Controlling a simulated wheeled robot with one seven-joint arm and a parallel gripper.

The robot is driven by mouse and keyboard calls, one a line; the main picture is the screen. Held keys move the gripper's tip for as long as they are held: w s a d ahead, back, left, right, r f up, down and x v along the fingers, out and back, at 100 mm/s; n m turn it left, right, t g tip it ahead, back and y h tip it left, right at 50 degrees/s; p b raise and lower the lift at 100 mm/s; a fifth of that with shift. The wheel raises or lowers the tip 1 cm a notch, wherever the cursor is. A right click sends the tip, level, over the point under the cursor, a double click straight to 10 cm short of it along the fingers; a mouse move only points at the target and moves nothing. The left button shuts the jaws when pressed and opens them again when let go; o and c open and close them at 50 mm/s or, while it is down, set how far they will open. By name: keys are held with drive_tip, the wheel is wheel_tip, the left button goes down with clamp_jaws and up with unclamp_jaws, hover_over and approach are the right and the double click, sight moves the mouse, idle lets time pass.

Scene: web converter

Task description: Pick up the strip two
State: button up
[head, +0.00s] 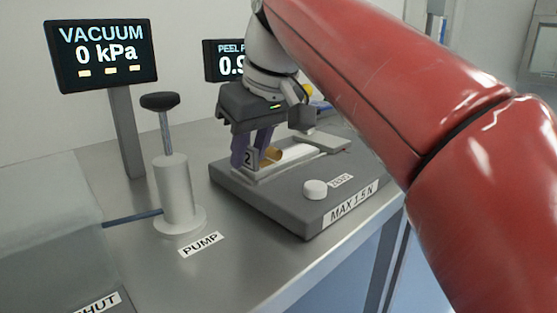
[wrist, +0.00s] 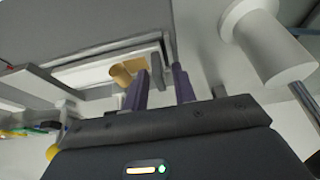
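A tab marked "2" (head: 249,158) stands on the grey peel tester, with a tan curled strip (head: 271,156) beside it. In the wrist view the tan strip (wrist: 124,73) shows left of a small grey tab (wrist: 158,74). My gripper (head: 253,154) points down over the left end of the tester, its purple fingers on either side of the tab. In the wrist view my gripper (wrist: 160,88) has its fingers apart, with gaps beside the tab. Whether a finger touches the tab I cannot tell.
The grey tester base (head: 285,212) carries a white knob (head: 315,189) and a "MAX 1.5 N" label. A white pump (head: 176,190) with a black-topped handle stands close to the left. A vacuum display (head: 102,54) reads 0 kPa.

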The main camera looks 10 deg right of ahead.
clamp_jaws()
drive_tip(key=shift+r, duration=0.1)
